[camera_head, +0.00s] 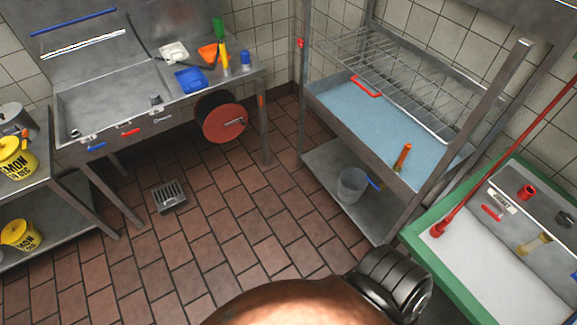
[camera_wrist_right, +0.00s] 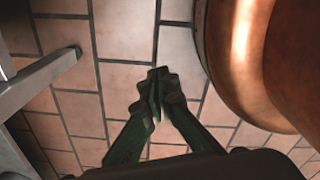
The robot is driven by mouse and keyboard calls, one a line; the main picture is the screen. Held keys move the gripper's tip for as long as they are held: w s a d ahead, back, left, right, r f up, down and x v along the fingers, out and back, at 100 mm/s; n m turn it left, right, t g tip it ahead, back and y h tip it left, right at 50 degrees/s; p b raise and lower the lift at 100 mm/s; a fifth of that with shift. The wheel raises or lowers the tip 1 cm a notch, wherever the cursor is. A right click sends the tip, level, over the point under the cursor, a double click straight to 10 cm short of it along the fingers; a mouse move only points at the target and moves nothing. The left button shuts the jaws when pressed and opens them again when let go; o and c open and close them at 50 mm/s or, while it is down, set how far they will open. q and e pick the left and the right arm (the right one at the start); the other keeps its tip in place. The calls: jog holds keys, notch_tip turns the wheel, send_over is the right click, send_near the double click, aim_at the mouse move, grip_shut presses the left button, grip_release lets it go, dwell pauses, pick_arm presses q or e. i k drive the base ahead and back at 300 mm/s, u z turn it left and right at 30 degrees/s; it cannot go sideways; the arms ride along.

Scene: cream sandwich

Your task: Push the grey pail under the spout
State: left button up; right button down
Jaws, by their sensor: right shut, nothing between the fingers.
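The grey pail (camera_head: 351,187) stands upright on the lower metal shelf (camera_head: 327,160) of the draining rack. A blue handle or bar (camera_head: 371,183) shows at its right rim. An orange-brown tube (camera_head: 403,157) rises at the front right of the blue tray above the shelf; I cannot tell whether it is the spout. In the right wrist view my right gripper (camera_wrist_right: 155,90) has its dark fingers together, with nothing between them, over brown floor tiles. The pail does not show in that view. My left gripper is not in view.
A metal leg (camera_wrist_right: 40,82) stands left of my right gripper. The green-edged basin (camera_head: 455,195) lies right of the rack. A steel sink table (camera_head: 100,100) with a red reel (camera_head: 224,123) under it is at the left. The floor around the drain grate (camera_head: 169,197) is clear.

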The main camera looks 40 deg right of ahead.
aim_at(352, 182)
jog(key=u, duration=0.1)
jog(key=i, duration=1.6)
jog(key=z, duration=1.15)
jog(key=i, duration=0.9)
jog(key=z, duration=1.05)
jog(key=i, duration=0.25)
jog(key=z, duration=0.25)
